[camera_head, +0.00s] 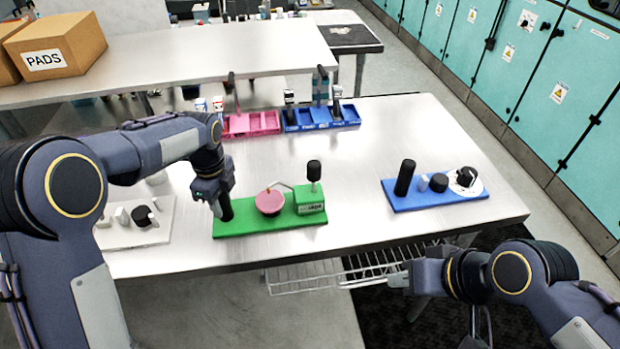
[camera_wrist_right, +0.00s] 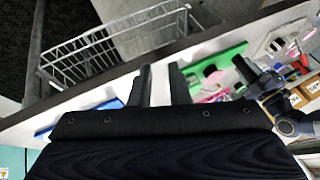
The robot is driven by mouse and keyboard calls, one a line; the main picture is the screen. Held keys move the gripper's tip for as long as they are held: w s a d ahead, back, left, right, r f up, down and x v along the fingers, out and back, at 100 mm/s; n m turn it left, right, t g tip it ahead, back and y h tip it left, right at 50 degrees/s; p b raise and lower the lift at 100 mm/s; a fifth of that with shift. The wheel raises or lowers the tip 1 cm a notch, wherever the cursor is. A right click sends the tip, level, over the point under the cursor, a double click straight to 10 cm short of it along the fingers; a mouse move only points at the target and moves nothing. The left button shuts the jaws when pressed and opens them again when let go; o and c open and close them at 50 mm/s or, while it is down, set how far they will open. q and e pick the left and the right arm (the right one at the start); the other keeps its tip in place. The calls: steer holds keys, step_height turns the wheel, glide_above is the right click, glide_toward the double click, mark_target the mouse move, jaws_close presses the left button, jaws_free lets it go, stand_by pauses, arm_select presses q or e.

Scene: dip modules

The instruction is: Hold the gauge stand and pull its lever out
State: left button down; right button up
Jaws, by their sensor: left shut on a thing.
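The gauge stand is a green board (camera_head: 268,229) on the near part of the table. It carries a black upright post (camera_head: 226,208), a pink-red round disc (camera_head: 270,202) and a green block (camera_head: 309,199) with a black-knobbed lever (camera_head: 314,172) standing upright. My left gripper (camera_head: 217,207) is shut on the black post at the board's left end and hides part of it. My right gripper (camera_head: 398,281) is in front of the table edge, apart from the stand. In the right wrist view its two fingers (camera_wrist_right: 160,84) are apart with nothing between them; the green board (camera_wrist_right: 217,72) shows beyond.
A blue board (camera_head: 436,200) with a black post and knobs stands to the right, and a pale board (camera_head: 130,231) to the left. Pink (camera_head: 250,123) and blue (camera_head: 321,117) trays stand behind. A wire basket (camera_head: 370,268) hangs below the front edge. Bare table separates the green and blue boards.

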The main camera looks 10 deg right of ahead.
steer(key=shift+f+n+g, duration=0.3)
steer(key=shift+f+g, duration=0.05)
steer(key=shift+g, duration=0.15)
steer(key=shift+c, duration=1.2)
steer(key=f+n+g+h, duration=0.1)
steer(key=w+d+n+g+h, duration=0.1)
steer(key=h, duration=0.1)
steer(key=w+f+n+g+h, duration=0.1)
steer(key=g+h, duration=0.1)
steer(key=shift+d+f, duration=0.35)
jaws_close()
steer(key=w+a+r+n+t+h, duration=0.2)
steer(key=w+a+n+t+h, duration=0.55)
steer(key=w+a+h, duration=0.4)
steer(key=w+a+n+t+y, duration=0.2)
steer(key=a+t, duration=0.6)
steer(key=a, duration=0.5)
steer(key=shift+w+f+y, duration=0.4)
steer(key=shift+w+y, duration=0.25)
steer(key=shift+y, duration=0.3)
steer(key=shift+d+n, duration=0.1)
steer(key=shift+n, duration=0.15)
